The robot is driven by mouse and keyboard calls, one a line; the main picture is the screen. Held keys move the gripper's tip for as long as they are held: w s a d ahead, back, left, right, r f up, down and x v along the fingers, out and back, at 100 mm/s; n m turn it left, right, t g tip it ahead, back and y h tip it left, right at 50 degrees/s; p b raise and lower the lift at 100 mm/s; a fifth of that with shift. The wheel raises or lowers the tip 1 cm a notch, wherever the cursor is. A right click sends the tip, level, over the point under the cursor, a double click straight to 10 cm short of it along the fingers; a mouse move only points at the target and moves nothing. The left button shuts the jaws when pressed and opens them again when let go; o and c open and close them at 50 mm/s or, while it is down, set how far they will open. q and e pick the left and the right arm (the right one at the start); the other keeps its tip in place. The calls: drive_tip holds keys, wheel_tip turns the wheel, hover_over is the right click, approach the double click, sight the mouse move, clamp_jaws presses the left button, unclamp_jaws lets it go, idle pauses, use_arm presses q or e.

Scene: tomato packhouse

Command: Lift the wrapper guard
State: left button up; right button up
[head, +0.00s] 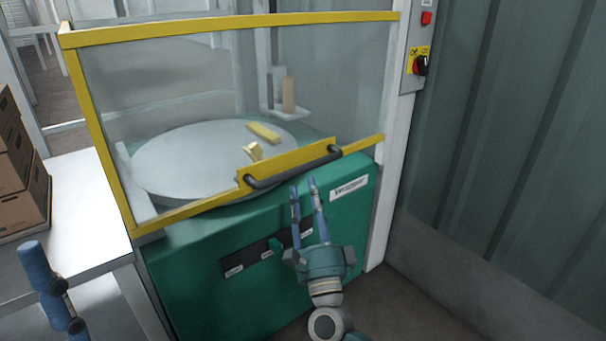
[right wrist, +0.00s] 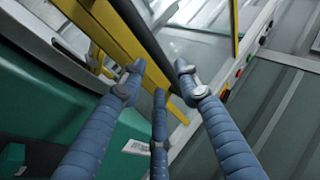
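The wrapper guard (head: 160,218) is a clear panel in a yellow frame, standing down in front of a round grey turntable (head: 190,160). A dark bar handle (head: 293,168) runs along its lower yellow edge. My right gripper (head: 304,186) is open and empty, just below the handle's right half and in front of the green machine body. In the right wrist view, the dark handle (right wrist: 138,28) runs between the spread blue fingers; I cannot tell whether they touch it.
Cardboard boxes (head: 20,175) stand on a white table (head: 90,190) at the left. A red-and-yellow switch (head: 419,66) and a red button (head: 427,18) are on the post at the right. A corrugated wall (head: 500,130) closes off the right side.

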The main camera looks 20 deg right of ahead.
sight(303, 170)
drive_tip(key=x, duration=0.6)
drive_tip(key=shift+w+r+b, duration=0.1)
drive_tip(key=shift+w+b, duration=0.2)
clamp_jaws()
